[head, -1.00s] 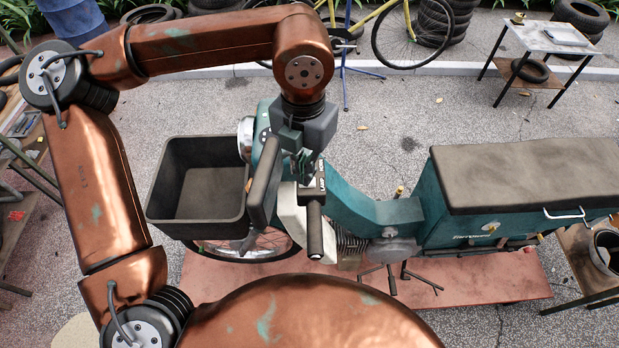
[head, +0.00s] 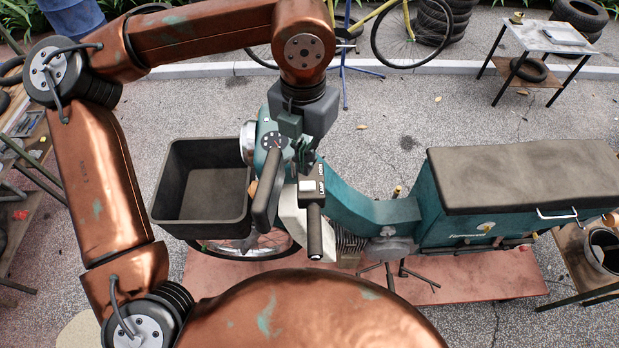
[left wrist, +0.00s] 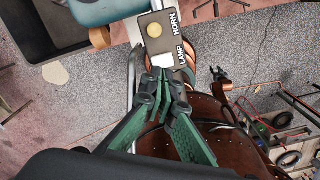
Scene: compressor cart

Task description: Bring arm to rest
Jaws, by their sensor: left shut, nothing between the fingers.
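My left gripper (head: 303,156) points down over the handlebar of the teal motor scooter, with its fingers closed and empty. In the left wrist view the green fingers (left wrist: 165,86) meet just below the white rocker of a switch box (left wrist: 155,32) marked HORN and LAMP. I cannot tell whether the fingertips touch it. The switch box (head: 311,186) also shows in the head view, beside the black handlebar grip (head: 314,232). My left arm is bent up and over from the left. My right gripper is out of view.
A black open bin (head: 200,216) is at the scooter's front, left of my gripper. The scooter's seat box (head: 525,178) is to the right. The scooter stands on a red platform (head: 470,280). A small table (head: 545,36) is at the back right. Open pavement lies behind.

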